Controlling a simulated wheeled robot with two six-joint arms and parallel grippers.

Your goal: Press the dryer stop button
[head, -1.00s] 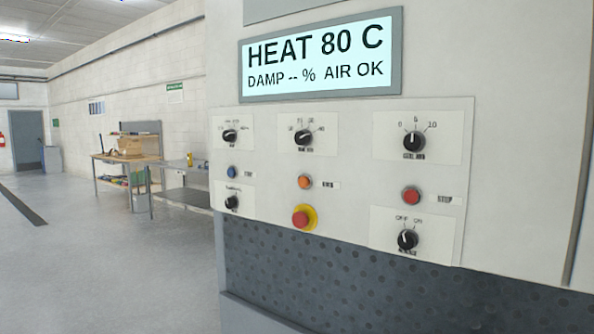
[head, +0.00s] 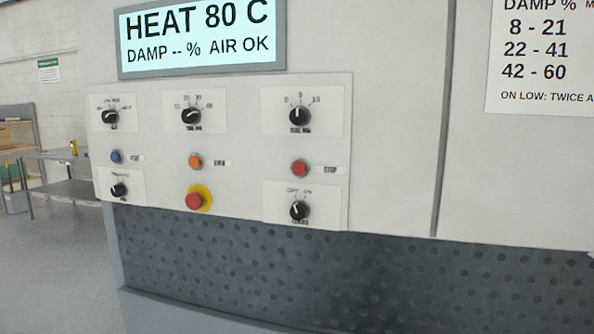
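The dryer's control panel (head: 245,140) is in the left half of the head view. The red stop button (head: 300,168) sits on its right side, with a small label reading STOP (head: 332,169) to its right. A black knob is above the button and another below it. A larger red button on a yellow ring (head: 195,200) is lower, in the middle of the panel. An orange button (head: 196,161) and a blue button (head: 117,156) are further left. Neither of my grippers shows in this view.
A display (head: 200,38) above the panel reads HEAT 80 C, DAMP -- %, AIR OK. A printed chart (head: 540,60) hangs at the upper right. Below the panel is a dark dimpled section (head: 400,280). A metal workbench (head: 65,185) and open floor lie at the left.

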